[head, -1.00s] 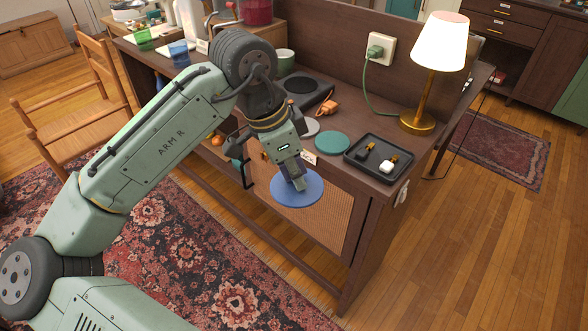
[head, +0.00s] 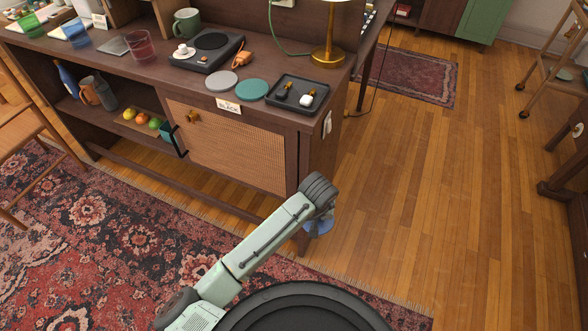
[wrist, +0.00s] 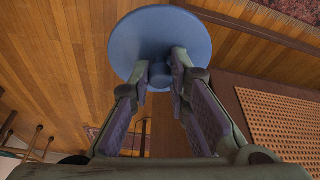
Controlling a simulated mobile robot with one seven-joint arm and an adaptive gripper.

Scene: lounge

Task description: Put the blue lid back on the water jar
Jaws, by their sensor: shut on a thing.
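The blue lid (wrist: 160,32) is a round disc with a knob. In the wrist view my gripper (wrist: 160,76) is shut on its knob, with a finger on each side. In the head view only a blue sliver of the lid (head: 322,226) shows behind my arm, in front of the cabinet's right end and over the wood floor. My gripper is hidden there by the arm. I cannot make out the water jar in either current view.
The cabinet top (head: 180,84) holds a black tray (head: 298,93), a teal disc (head: 252,89), a grey disc (head: 221,81), a hot plate (head: 208,54), a lamp base (head: 327,57) and a red glass (head: 141,47). Open floor (head: 400,180) lies to the right.

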